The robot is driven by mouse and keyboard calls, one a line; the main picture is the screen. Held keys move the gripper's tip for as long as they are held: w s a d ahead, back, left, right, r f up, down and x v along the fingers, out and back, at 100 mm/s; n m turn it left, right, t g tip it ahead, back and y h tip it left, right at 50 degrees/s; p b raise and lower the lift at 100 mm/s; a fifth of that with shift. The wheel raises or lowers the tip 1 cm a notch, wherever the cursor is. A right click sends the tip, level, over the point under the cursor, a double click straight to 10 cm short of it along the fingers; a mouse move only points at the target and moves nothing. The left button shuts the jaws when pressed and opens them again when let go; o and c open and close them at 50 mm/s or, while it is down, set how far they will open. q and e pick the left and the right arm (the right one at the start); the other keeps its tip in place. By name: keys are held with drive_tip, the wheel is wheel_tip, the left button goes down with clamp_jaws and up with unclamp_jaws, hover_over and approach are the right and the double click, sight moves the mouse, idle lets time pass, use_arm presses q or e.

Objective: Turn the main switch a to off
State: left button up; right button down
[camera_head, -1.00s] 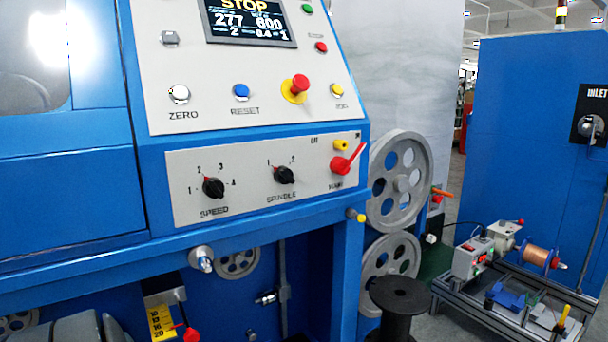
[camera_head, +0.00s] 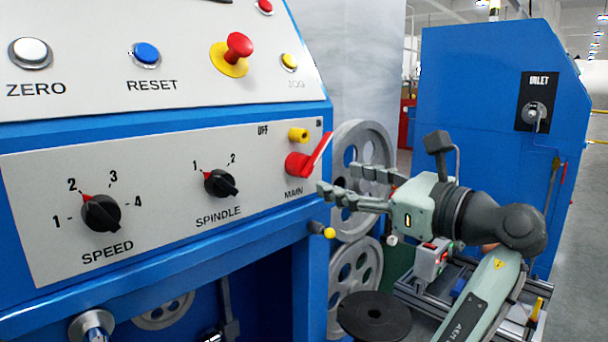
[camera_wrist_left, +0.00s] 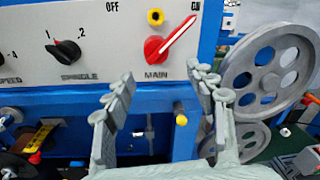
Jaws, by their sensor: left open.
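The main switch (camera_head: 303,163) is a red rotary handle above the MAIN label on the grey panel. Its lever tilts up and right, toward the ON mark; the OFF mark is at upper left. The wrist view also shows the switch (camera_wrist_left: 155,47), just beyond the fingertips. My left gripper (camera_head: 338,181) is open and empty, just right of and slightly below the switch, its fingers pointing toward the panel. In the wrist view the left gripper (camera_wrist_left: 160,74) has its two fingers well apart, below the switch, apparently not touching it. My right gripper is out of view.
A yellow plug (camera_head: 298,134) sits just above the switch. The spindle knob (camera_head: 220,184) and speed knob (camera_head: 101,213) are to its left. A yellow-tipped pin (camera_head: 328,232) juts out below. Grey pulley wheels (camera_head: 363,150) stand behind the gripper.

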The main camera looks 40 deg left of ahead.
sight(311, 168)
use_arm(q)
drive_tip(key=a, duration=0.7)
drive_tip(key=shift+w+a+r+b, duration=0.25)
drive_tip(key=shift+a+r+b, duration=0.05)
drive_tip(key=shift+a+r, duration=0.1)
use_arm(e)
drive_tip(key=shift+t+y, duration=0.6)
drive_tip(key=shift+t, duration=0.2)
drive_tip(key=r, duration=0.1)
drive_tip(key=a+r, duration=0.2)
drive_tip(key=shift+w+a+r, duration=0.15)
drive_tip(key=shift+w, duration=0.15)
use_arm(q)
drive_tip(key=shift+c, duration=0.2)
clamp_jaws()
